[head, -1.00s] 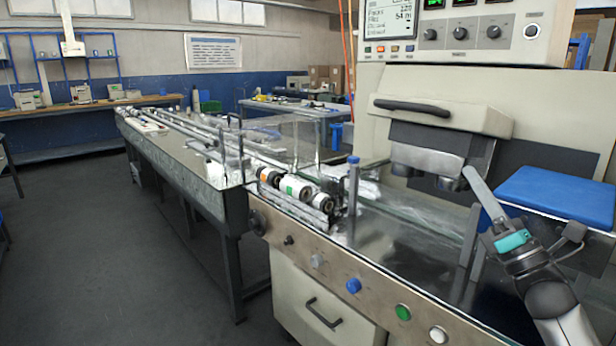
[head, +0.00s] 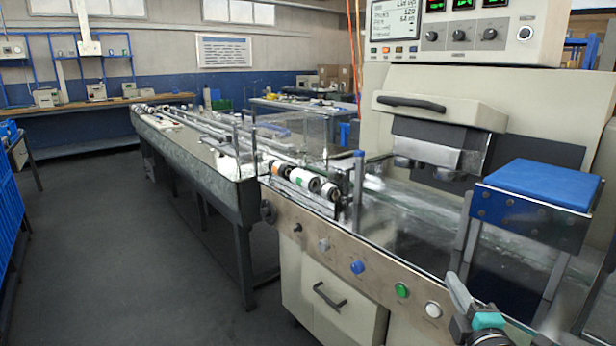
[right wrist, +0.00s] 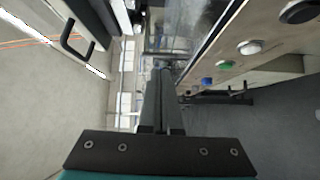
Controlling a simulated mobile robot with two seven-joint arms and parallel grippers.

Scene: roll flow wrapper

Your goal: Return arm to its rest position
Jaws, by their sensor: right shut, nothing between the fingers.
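My right gripper (head: 456,288) is low at the front edge of the flow wrapper (head: 440,108), close to the white button (head: 433,310) in the head view. Only its grey finger part and teal band show there, at the bottom edge. In the right wrist view its dark fingers (right wrist: 160,75) are together with nothing between them. They point along the machine's button panel (right wrist: 262,62), apart from it. My left gripper is not in view.
Blue (head: 357,268) and green (head: 402,290) buttons line the front panel. A blue pad (head: 540,185) stands at the right. White rolls (head: 300,178) lie by the conveyor (head: 190,150). The floor (head: 150,270) at the left is clear, with a blue rack (head: 10,215) at the edge.

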